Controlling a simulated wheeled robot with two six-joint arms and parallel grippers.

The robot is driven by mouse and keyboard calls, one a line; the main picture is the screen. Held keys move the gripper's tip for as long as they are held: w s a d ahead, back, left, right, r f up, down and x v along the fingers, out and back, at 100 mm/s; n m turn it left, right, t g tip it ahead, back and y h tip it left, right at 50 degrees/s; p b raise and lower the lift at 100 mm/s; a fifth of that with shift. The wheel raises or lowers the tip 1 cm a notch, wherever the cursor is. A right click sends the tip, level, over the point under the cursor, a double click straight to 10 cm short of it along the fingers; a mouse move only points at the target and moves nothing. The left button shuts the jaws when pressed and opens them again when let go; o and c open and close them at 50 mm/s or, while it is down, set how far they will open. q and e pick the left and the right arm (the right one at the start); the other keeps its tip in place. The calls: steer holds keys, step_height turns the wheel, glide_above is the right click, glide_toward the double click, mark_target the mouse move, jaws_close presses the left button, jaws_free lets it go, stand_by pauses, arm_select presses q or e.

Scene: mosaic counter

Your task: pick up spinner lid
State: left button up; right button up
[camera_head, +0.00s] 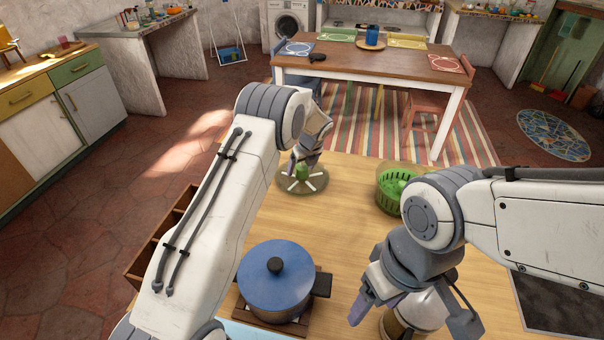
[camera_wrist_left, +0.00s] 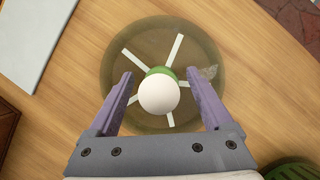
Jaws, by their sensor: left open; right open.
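In the left wrist view the lid (camera_wrist_left: 132,50) shows a white-topped knob (camera_wrist_left: 158,95). My left gripper (camera_wrist_left: 162,100) is open, with its purple fingers on either side of the knob and apart from it. It also shows above the lid in the head view (camera_head: 304,160). My right gripper (camera_head: 408,318) is open near the counter's front, away from the lid.
A green spinner basket (camera_head: 388,203) stands right of the lid. A blue pot (camera_head: 276,277) with a black knob sits on a wooden trivet in front. A wooden divided box (camera_head: 160,240) is at the counter's left edge. A glass jar (camera_head: 424,312) stands by my right gripper.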

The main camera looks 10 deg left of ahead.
arm_select(q)
steer(key=shift+f, duration=0.1)
steer(key=shift+c, duration=0.3)
jaws_close()
